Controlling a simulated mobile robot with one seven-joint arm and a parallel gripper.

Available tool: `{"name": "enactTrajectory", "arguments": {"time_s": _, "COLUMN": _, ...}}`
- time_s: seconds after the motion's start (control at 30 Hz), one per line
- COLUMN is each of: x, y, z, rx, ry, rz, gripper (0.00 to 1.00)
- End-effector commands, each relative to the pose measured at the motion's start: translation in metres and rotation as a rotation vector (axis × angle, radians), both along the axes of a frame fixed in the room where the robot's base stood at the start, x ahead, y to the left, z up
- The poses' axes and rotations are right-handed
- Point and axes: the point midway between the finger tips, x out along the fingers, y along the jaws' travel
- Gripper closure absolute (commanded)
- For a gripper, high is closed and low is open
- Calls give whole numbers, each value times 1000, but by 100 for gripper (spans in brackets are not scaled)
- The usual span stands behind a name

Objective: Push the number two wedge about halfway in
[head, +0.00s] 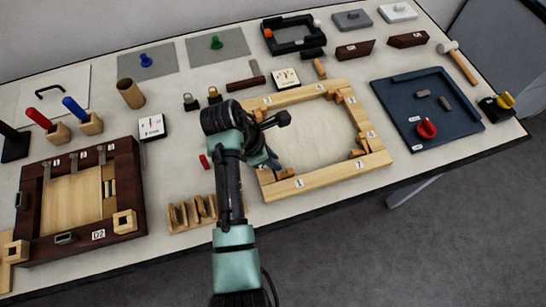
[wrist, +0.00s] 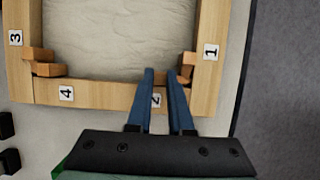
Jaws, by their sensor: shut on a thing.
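The square wooden frame (head: 330,183) surrounds a pale panel, with small wooden wedges in its corners. My gripper (wrist: 161,78) reaches over the frame's side beside the number two label (wrist: 155,99), which shows between its blue fingers. Its fingertips are near the corner by the label 1 (wrist: 210,51). Orange-brown wedge pieces (wrist: 187,61) show there, beside the right fingertip. My gripper is shut on a wedge, apparently the number two one, but the grip is mostly hidden. Another wedge pair (wrist: 45,62) sits by labels 3 and 4.
A slotted wooden rack (head: 190,215) stands just left of the frame. A dark-framed box (head: 127,180) is farther left. A dark blue tray (head: 440,135) with a red knob lies to the right. A mallet (head: 458,62) lies beyond it. The table edge runs close in front.

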Motion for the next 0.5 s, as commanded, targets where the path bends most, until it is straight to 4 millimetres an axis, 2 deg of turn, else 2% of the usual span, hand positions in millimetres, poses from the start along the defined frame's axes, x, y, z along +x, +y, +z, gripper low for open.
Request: {"name": "enactTrajectory", "arguments": {"time_s": 0.5, "x": -5, "y": -2, "z": 2, "rx": -1, "ry": 1, "rz": 0, "gripper": 100}}
